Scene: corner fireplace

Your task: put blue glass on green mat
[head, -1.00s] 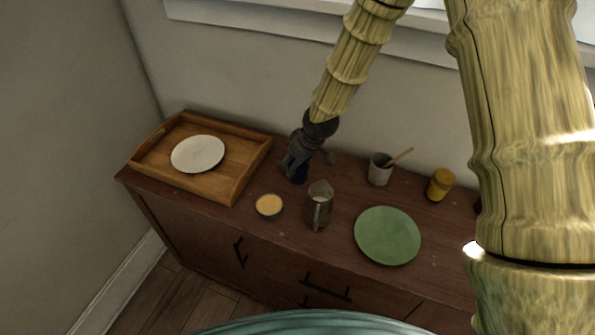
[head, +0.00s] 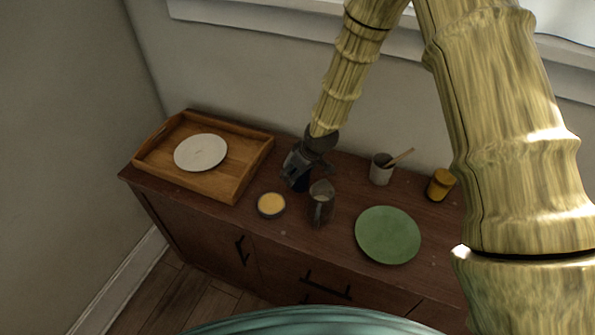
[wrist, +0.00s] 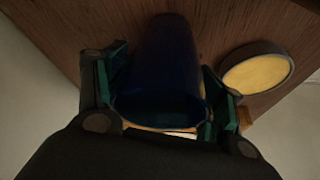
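The blue glass (head: 302,185) stands on the wooden cabinet, mostly hidden by my gripper in the head view. In the wrist view the dark blue glass (wrist: 165,65) lies between the two finger pads, which look to be against its sides. My gripper (head: 300,175) is shut on the glass; it also shows in the wrist view (wrist: 162,95). The green mat (head: 388,236) is a flat round disc near the front edge of the cabinet, to the right of my gripper. Nothing lies on it.
A yellow-filled bowl (head: 271,205) is in front. A grey cup with a wooden stick (head: 381,170) and a yellow jar (head: 441,185) stand behind the mat. A wooden tray (head: 240,180) holds a white plate (head: 200,152).

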